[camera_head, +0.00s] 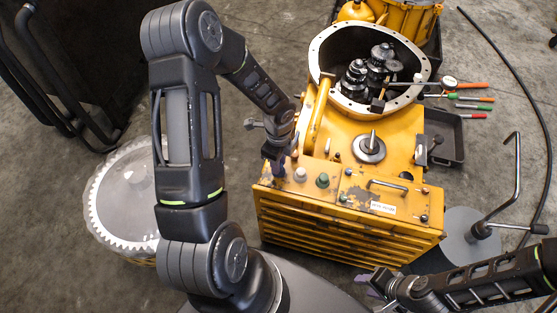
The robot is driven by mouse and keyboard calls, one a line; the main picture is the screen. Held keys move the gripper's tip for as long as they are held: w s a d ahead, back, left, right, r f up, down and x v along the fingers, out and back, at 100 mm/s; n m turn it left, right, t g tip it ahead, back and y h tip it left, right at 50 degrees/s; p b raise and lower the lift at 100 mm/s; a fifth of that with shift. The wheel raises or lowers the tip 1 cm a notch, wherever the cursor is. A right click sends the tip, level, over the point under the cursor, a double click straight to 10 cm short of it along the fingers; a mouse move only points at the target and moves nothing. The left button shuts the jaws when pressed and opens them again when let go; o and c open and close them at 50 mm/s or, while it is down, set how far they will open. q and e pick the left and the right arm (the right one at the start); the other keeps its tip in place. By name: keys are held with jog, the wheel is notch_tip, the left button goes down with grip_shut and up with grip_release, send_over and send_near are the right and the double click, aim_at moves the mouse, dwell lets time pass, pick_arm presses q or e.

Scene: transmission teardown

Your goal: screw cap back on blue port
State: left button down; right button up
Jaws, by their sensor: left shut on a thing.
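My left gripper (275,162) points down at the left end of the port row on the yellow transmission housing (405,145). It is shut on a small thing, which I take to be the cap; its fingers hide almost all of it. The blue port is not visible; the fingers cover that corner of the top. To the right are a pale grey cap (300,174) and a green cap (322,180), both upright on the housing top. My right gripper (370,285) is low, in front of the housing and apart from it; its jaw opening is unclear.
The open round housing (318,50) holds dark gears (357,75). A large toothed ring (100,200) lies at left. Screwdrivers (470,97), a dark tray (445,135) and a grey stand with a bent rod (470,250) are at right. Floor between is clear.

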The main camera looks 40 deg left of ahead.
pick_arm(q)
jog(key=m+p, duration=0.2)
jog(key=shift+r+m, duration=0.25)
jog(key=shift+m, duration=0.05)
jog(key=shift+m+p, duration=0.55)
jog(key=shift+m, duration=0.15)
jog(key=shift+f, duration=0.3)
jog(key=shift+r+m+p, duration=0.25)
jog(key=shift+m+p, duration=0.05)
jog(key=shift+m, duration=0.4)
jog(key=shift+f+m+p, duration=0.1)
jog(key=shift+m+p, duration=0.3)
jog(key=shift+m, duration=0.3)
jog(key=shift+f, duration=0.1)
jog(key=c, duration=1.1)
grip_release()
